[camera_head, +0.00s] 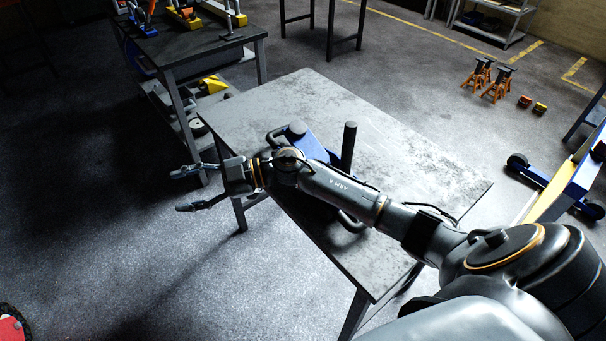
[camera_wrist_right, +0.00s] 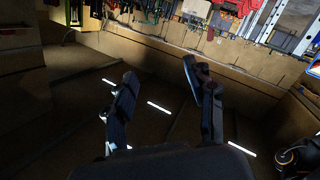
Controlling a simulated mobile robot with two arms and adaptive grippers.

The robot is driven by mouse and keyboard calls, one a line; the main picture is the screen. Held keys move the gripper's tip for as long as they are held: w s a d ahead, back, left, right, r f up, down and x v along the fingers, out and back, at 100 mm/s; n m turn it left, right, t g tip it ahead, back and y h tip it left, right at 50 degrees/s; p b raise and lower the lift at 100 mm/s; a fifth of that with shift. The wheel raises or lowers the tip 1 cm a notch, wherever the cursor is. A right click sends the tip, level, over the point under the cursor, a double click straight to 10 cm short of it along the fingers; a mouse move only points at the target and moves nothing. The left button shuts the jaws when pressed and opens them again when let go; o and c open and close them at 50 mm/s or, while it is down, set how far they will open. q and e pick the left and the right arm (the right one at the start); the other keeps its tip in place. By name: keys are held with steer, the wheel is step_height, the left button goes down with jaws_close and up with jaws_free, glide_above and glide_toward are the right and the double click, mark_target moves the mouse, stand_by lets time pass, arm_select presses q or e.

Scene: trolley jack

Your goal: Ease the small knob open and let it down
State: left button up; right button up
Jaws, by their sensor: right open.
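A blue jack (camera_head: 318,146) with a black upright post (camera_head: 348,146) and dark tubular parts sits on the grey metal table. My right forearm crosses in front of it and hides much of its body. I cannot make out the small knob for certain. My right gripper (camera_head: 183,190) is open and empty, past the table's left edge and above the floor, pointing away from the jack. In the right wrist view its two fingers (camera_wrist_right: 158,78) are spread with nothing between them. My left gripper is not in view.
The table (camera_head: 420,170) is bare to the right and behind the jack. A dark workbench (camera_head: 190,45) with tools stands at the back left. Orange jack stands (camera_head: 496,84) and a blue wheeled item (camera_head: 560,185) are on the floor at right.

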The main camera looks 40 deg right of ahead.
steer(key=s+d+r+m+g+h+p, duration=0.1)
steer(key=s+d+r+g+h, duration=0.15)
steer(key=d+h, duration=0.8)
steer(key=s+d+r+m+g+h, duration=0.15)
steer(key=d+g+h, duration=0.3)
steer(key=d, duration=1.15)
steer(key=shift+n+t+h, duration=0.25)
steer(key=shift+t+h, duration=0.15)
steer(key=shift+t, duration=0.1)
steer(key=f+p, duration=0.1)
steer(key=f, duration=0.7)
steer(key=f+p, duration=0.1)
steer(key=f, duration=0.3)
steer(key=shift+s+a+f+p, duration=0.15)
steer(key=shift+s+f+p, duration=0.1)
steer(key=shift+f+p, duration=0.15)
jaws_close()
